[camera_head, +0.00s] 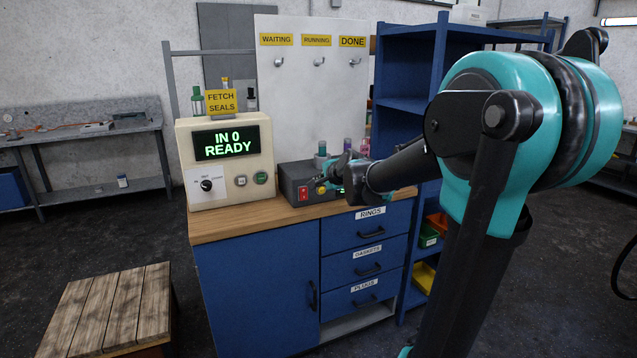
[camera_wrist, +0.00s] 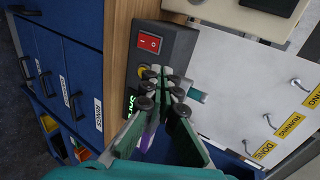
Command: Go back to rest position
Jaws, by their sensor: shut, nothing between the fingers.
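My gripper (camera_wrist: 165,88) is shut and empty in the wrist view, its fingertips together in front of a dark grey box (camera_wrist: 182,45) with a red switch (camera_wrist: 149,42). In the head view my gripper (camera_head: 338,170) is small and partly hidden by my own arm. It is near the right end of the workbench top, in front of the dark box (camera_head: 290,182). I cannot tell whether the fingers touch the box.
A cream machine (camera_head: 227,165) reading "IN 0 READY" stands on the blue workbench (camera_head: 258,290). A white board (camera_head: 310,100) with hooks is behind. Blue shelving (camera_head: 405,60) stands to the right. A wooden crate (camera_head: 115,310) is at front left; floor between is clear.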

